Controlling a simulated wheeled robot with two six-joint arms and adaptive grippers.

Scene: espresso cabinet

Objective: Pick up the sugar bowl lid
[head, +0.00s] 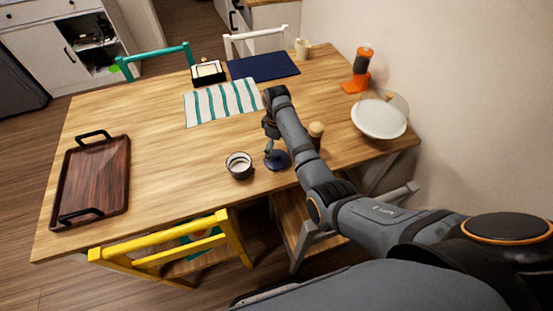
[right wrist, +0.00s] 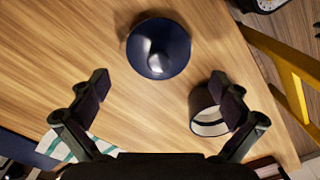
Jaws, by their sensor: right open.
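The sugar bowl lid (head: 277,160) is a dark blue round piece lying on the wooden table, partly hidden by my gripper in the head view. In the right wrist view the lid (right wrist: 155,62) has a raised knob in its middle. The sugar bowl (head: 239,166) stands uncovered just left of the lid, dark outside and pale inside. It also shows in the right wrist view (right wrist: 208,124), partly behind a finger. My right gripper (head: 271,137) is over the lid, open and empty, fingers spread (right wrist: 164,91). My left gripper is not in view.
A dark wooden tray (head: 92,182) lies at the left. A striped placemat (head: 222,102) and a blue one (head: 263,67) lie farther back. A wooden-topped item (head: 316,131) stands close to my right arm. A white plate (head: 379,119) is at the right. A yellow chair (head: 170,249) stands in front.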

